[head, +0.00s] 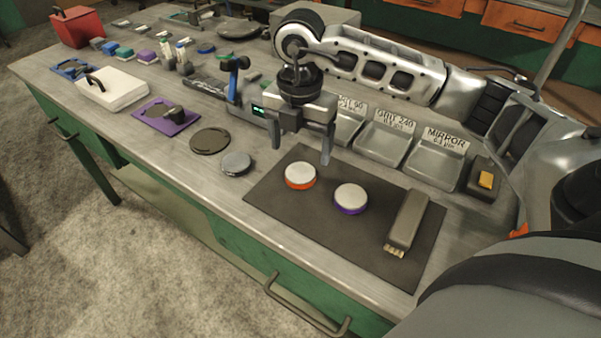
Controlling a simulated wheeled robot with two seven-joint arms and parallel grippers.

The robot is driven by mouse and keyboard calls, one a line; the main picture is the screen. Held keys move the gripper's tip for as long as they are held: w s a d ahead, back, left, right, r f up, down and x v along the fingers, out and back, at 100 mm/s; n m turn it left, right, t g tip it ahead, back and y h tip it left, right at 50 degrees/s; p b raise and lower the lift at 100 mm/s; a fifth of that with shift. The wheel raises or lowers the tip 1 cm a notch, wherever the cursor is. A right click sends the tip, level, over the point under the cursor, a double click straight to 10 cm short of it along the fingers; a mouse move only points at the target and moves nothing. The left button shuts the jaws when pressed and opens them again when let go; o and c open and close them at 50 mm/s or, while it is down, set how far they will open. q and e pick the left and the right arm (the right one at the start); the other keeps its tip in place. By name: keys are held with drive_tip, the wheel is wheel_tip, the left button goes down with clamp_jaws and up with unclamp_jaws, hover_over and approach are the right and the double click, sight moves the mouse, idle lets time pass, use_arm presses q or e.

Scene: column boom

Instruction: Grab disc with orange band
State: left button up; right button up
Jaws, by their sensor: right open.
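The disc with the orange band (300,176) lies flat on a dark mat (340,243), its pale top face up. A similar disc with a purple band (350,198) lies to its right on the same mat. My right gripper (301,151) points down with its fingers apart and nothing between them. It is above and behind the orange-banded disc, apart from it. My left gripper is not in this view.
A brush (407,223) lies at the mat's right. Labelled metal trays (383,142) stand behind the mat. A grey disc (236,163) and a dark round plate (210,141) lie to the left. The bench front strip is clear.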

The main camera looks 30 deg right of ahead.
sight(301, 172)
drive_tip(key=f, duration=0.5)
drive_tip(key=shift+s+a+p, duration=0.15)
drive_tip(key=shift+s+p, duration=0.2)
drive_tip(key=shift+s, duration=0.05)
drive_tip(key=c, duration=1.3)
drive_tip(key=shift+r, duration=0.1)
